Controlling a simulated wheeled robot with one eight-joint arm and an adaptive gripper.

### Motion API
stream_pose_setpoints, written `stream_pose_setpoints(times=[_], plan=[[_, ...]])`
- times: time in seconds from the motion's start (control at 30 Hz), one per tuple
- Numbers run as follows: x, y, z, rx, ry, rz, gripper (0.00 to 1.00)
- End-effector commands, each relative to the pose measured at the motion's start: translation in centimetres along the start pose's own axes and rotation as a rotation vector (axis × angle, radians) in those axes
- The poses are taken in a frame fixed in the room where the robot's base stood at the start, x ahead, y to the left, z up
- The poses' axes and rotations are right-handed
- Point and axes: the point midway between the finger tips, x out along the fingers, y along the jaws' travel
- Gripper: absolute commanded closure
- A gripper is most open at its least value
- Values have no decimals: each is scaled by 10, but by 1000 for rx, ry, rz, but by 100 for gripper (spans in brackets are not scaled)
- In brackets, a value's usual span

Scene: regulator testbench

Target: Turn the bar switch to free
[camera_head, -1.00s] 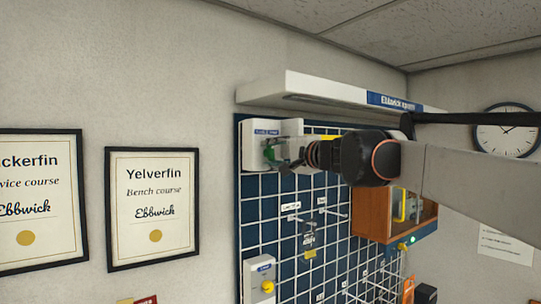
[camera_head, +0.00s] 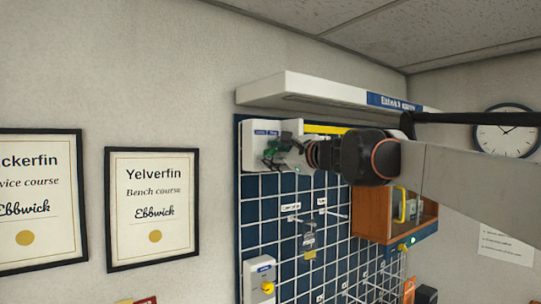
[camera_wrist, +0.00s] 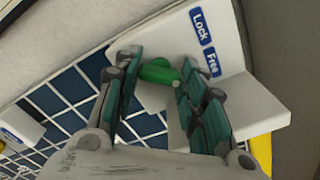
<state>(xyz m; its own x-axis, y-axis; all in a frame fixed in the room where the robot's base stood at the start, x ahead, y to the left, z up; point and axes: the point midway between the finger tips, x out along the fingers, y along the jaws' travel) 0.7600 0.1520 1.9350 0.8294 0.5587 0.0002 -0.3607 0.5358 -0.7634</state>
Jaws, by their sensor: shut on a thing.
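The bar switch is a green bar (camera_wrist: 158,71) on a white box (camera_wrist: 240,90) with blue labels reading Lock (camera_wrist: 201,26) and Free (camera_wrist: 212,61). In the wrist view its visible end points roughly toward the Free label. My gripper (camera_wrist: 158,66) is shut on the bar, with a dark green finger pad on each side of it. The fingers hide part of the bar and its base. In the head view my gripper (camera_head: 283,152) is at the front of the white box (camera_head: 252,137), at the top left of the board, and mostly covers the bar.
A white shelf (camera_head: 310,90) juts out just above the box. A blue grid board (camera_head: 262,215) runs below, with a wooden cabinet (camera_head: 375,213) at right and a small box with a yellow knob (camera_head: 262,275) lower down. Framed certificates (camera_head: 152,207) hang at left.

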Motion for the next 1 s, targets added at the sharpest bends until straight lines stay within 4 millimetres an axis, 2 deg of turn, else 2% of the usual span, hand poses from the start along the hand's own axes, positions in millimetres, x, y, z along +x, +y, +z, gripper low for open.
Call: stream_pose_setpoints(times=[0.3, 0.77, 0.8, 1.0], plan=[[0, 0, 1, 90, -1, 0, 86], [0, -1, 1, 101, -1, -1, 86], [0, -1, 1, 101, -1, -1, 55], [0, 0, 0, 100, -1, 0, 53]])
